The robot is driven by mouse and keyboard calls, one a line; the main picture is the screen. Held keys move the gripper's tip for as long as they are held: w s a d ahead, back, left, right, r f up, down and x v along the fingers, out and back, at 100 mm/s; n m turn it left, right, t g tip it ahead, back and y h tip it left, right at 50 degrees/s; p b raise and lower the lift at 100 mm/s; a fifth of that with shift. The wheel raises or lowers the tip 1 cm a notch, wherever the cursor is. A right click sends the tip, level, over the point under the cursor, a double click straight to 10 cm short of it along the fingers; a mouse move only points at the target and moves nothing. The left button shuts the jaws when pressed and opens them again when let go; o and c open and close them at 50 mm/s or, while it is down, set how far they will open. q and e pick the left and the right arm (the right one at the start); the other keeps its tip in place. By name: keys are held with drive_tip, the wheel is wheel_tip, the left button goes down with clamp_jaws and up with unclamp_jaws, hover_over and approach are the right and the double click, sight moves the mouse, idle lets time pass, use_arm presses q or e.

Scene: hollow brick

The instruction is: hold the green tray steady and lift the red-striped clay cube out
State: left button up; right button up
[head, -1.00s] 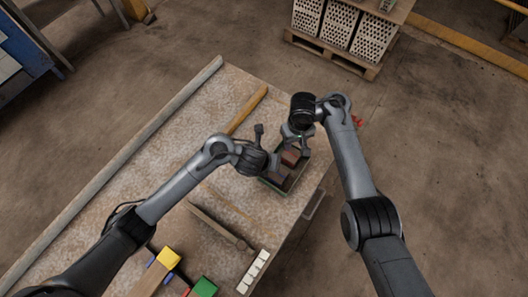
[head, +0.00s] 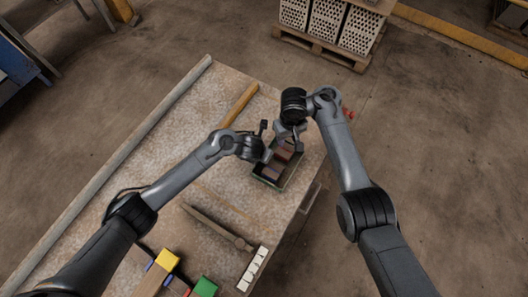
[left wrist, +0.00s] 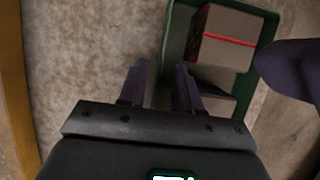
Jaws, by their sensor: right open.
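The green tray (head: 283,187) sits on the table near its right edge. The red-striped clay cube (left wrist: 226,42) is grey-brown with a red band and lies inside the tray in the left wrist view. A second block (left wrist: 216,101) is beside it, partly hidden by my left finger. My left gripper (left wrist: 160,84) is open at the tray's left wall, one finger on each side; I see no clear grip on it. My right gripper (head: 289,138) is open above the tray's far end, close to the cubes. A dark part, likely my right gripper, shows at the left wrist view's right edge.
A wooden bar (head: 239,104) lies left of the tray. A hammer-like tool (head: 218,227), a row of white blocks (head: 253,268), and yellow (head: 167,259) and green blocks (head: 205,287) lie nearer. A pallet of hollow bricks (head: 327,48) stands on the floor behind.

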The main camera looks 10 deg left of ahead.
use_arm(q)
drive_tip(key=shift+x, duration=1.2)
clamp_jaws()
use_arm(e)
drive_tip(key=o, duration=0.8)
